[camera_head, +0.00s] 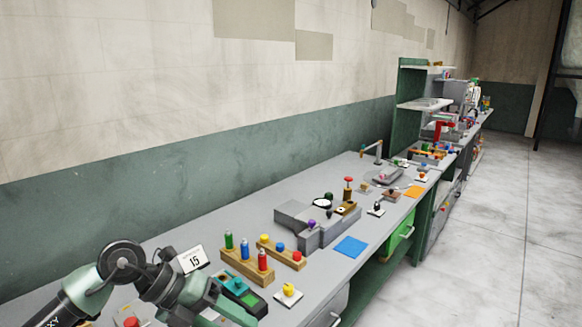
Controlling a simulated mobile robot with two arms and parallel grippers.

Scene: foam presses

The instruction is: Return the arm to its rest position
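My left arm (122,262) comes in from the lower left, over the near end of the grey workbench (325,276). Its far end, where my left gripper (205,302) is, points down to the right near the bottom edge. The fingertips cannot be made out, so I cannot see whether they are open or hold anything. My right arm and gripper are not in view.
Close to the arm are a white card marked 15 (193,259), a teal device (238,287), wooden blocks with coloured pegs (247,266) and a yellow-knobbed piece (288,293). Beyond are a grey press-like fixture (325,232) and blue mat (351,247). The floor (480,230) at right is clear.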

